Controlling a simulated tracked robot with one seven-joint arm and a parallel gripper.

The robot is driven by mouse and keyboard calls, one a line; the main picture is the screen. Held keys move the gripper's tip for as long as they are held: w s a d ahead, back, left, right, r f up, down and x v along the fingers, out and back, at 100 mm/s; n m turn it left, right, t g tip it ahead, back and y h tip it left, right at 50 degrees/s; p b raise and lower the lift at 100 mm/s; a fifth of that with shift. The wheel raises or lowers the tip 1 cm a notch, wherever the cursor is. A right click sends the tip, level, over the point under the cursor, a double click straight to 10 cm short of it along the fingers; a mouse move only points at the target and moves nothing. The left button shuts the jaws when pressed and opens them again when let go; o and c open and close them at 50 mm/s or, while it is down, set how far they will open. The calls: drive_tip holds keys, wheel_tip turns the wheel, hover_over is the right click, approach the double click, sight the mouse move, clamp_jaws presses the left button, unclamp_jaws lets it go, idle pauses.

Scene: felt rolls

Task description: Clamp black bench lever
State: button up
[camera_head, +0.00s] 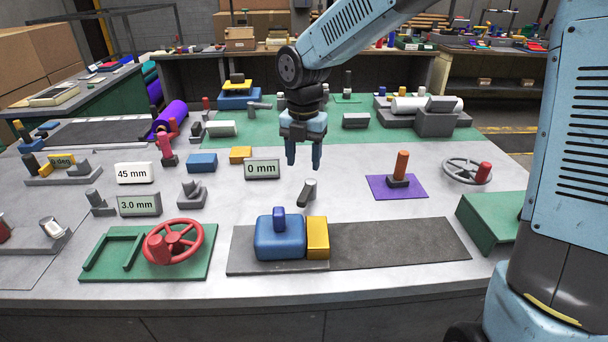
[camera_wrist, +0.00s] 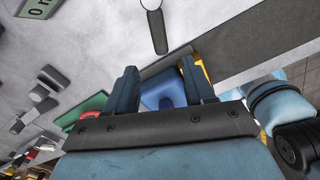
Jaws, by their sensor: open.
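A short dark-grey to black lever (camera_head: 307,191) stands tilted on the bare grey bench near the middle of the head view. In the wrist view the lever (camera_wrist: 157,28) is at the top centre, with a pale round end, beyond the fingertips. My gripper (camera_head: 304,164) points down just above the lever in the head view; the exact gap is hard to judge. In the wrist view my gripper (camera_wrist: 160,70) has its two dark fingers spread, open and empty. The lever lies apart from both fingers.
A blue block (camera_head: 278,240) and a yellow block (camera_head: 317,238) sit on a dark strip in front of the lever. A "0 mm" display (camera_head: 262,169) stands behind left. A red handwheel (camera_head: 173,242) is left, an orange post (camera_head: 401,166) right. Bare bench surrounds the lever.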

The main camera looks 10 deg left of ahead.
drive_tip(key=shift+r, duration=1.5)
drive_tip(key=s+d+r+m+t, duration=0.1)
drive_tip(key=s+d+r+m, duration=0.15)
drive_tip(key=d+m, duration=0.35)
drive_tip(key=s+d+r+m+t+h, duration=0.1)
drive_tip(key=s+d+r+m, duration=0.15)
drive_tip(key=d+m, duration=0.35)
drive_tip(key=s+d+r+m+t, duration=0.1)
drive_tip(key=s+d+r+m, duration=0.15)
drive_tip(key=d+m, duration=0.35)
drive_tip(key=s+d+r+m+t+y, duration=0.1)
drive_tip(key=s+d+m+t, duration=0.1)
drive_tip(key=s+d+m, duration=0.8)
drive_tip(key=shift+s+d+r+m+t, duration=0.35)
drive_tip(key=shift+d+m, duration=0.65)
drive_tip(key=shift+m, duration=1.8)
